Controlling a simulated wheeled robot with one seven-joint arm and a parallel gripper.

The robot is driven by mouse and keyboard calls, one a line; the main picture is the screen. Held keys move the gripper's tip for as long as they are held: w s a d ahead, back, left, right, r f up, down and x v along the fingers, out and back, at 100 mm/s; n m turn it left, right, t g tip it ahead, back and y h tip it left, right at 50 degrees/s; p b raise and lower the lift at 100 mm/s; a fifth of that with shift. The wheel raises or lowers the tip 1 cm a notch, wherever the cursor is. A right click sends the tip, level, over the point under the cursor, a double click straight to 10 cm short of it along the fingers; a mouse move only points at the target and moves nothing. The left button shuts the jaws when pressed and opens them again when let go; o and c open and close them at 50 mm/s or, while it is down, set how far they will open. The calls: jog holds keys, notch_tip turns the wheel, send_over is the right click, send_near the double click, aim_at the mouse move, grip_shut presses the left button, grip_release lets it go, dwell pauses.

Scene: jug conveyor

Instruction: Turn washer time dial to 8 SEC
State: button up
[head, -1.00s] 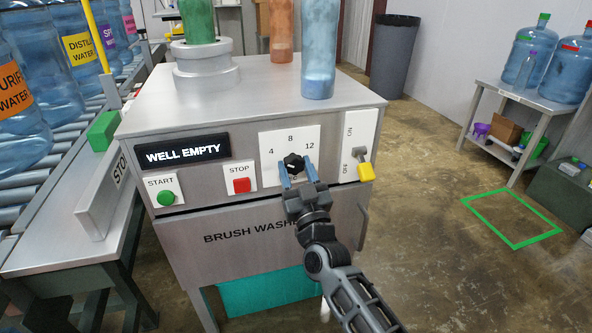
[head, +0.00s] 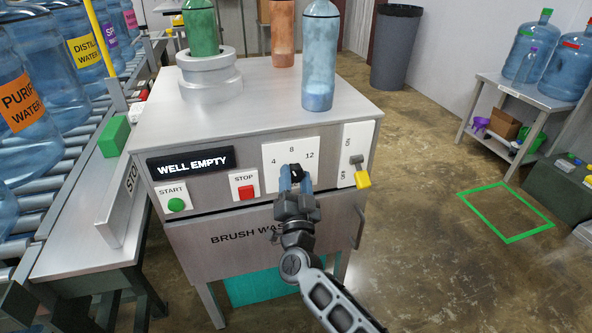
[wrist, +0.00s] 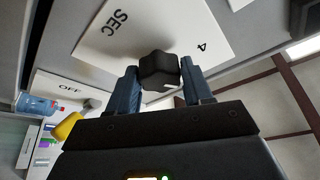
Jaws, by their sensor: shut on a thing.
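The washer's time dial is a black lobed knob (head: 296,171) on a white plate (head: 271,153) marked 4, 8 and 12. My gripper (head: 295,180) has its blue fingers on either side of the knob and is shut on it. In the wrist view the knob (wrist: 159,69) sits between the two fingers (wrist: 162,88), with the 4 to its right and SEC at upper left. A small white mark shows on the knob's lower edge there. The fingers partly hide the knob in the head view, so I cannot tell exactly which number it points at.
The washer front has a WELL EMPTY display (head: 190,162), a green start button (head: 176,204), a red stop button (head: 245,191) and a yellow-handled lever (head: 361,177). Bottles stand on top, including a blue one (head: 319,60). A roller conveyor (head: 60,180) lies left; open floor lies right.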

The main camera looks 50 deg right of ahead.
jog(key=shift+r+m+g+h+p, duration=0.15)
jog(key=shift+m+g+p, duration=0.55)
jog(key=shift+m, duration=0.8)
jog(key=shift+f+m+g+h+p, duration=0.1)
jog(key=shift+m+g+h+p, duration=0.15)
jog(key=shift+m+g+p, duration=0.85)
jog(key=shift+m+t+b, duration=0.3)
jog(key=shift+m+b, duration=0.1)
jog(key=shift+m, duration=0.1)
jog(key=o, duration=1)
jog(key=shift+o, duration=0.2)
jog(key=shift+a, duration=0.1)
jog(key=v, duration=0.7)
jog(key=shift+s+a+b, duration=0.25)
jog(key=shift+b, duration=0.05)
